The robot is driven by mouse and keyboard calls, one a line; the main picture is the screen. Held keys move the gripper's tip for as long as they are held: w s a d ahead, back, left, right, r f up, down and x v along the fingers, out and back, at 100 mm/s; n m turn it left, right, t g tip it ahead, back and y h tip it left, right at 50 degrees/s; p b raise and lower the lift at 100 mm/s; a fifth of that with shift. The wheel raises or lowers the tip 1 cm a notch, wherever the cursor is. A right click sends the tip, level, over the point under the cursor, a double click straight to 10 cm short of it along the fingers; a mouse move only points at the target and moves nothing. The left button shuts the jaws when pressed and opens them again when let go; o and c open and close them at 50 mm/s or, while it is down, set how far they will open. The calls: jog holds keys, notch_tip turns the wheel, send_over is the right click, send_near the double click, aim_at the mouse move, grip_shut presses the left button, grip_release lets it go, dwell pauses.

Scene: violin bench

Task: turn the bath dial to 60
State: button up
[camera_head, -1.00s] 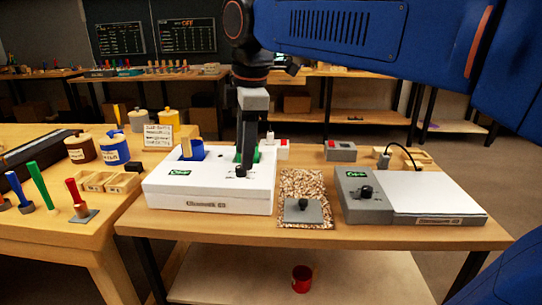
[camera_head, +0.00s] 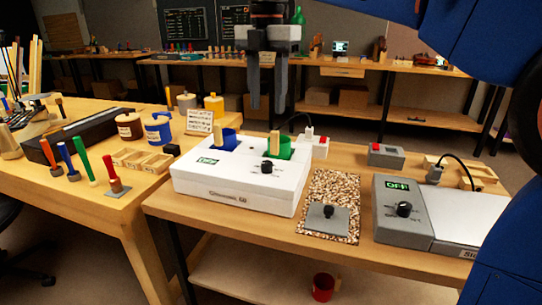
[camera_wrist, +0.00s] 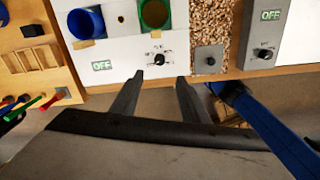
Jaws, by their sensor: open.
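The white bath box (camera_head: 225,190) stands on the wooden bench with a blue pot (camera_head: 226,139) and a green pot (camera_head: 278,147) in its top. Its black bath dial (camera_head: 266,167) is on the top near the right front, and its green display (camera_head: 207,161) reads OFF. In the wrist view the dial (camera_wrist: 157,59) lies ahead of and between the fingertips, apart from them. My gripper (camera_head: 267,106) is open and empty, raised above the bath. Its two fingers (camera_wrist: 160,79) show in the wrist view. The dial's scale marks are too small to read.
A grey hotplate unit (camera_head: 400,228) with its own black knob and an OFF display stands at the right. A speckled mat (camera_head: 340,185) with a grey knobbed plate lies between. A red-buttoned box (camera_head: 386,154) stands behind. Tools and pots crowd the left bench.

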aim_at(268, 162)
notch_tip(268, 162, down, 15)
jog(key=shift+r, duration=0.1)
dwell(0.4)
grip_shut()
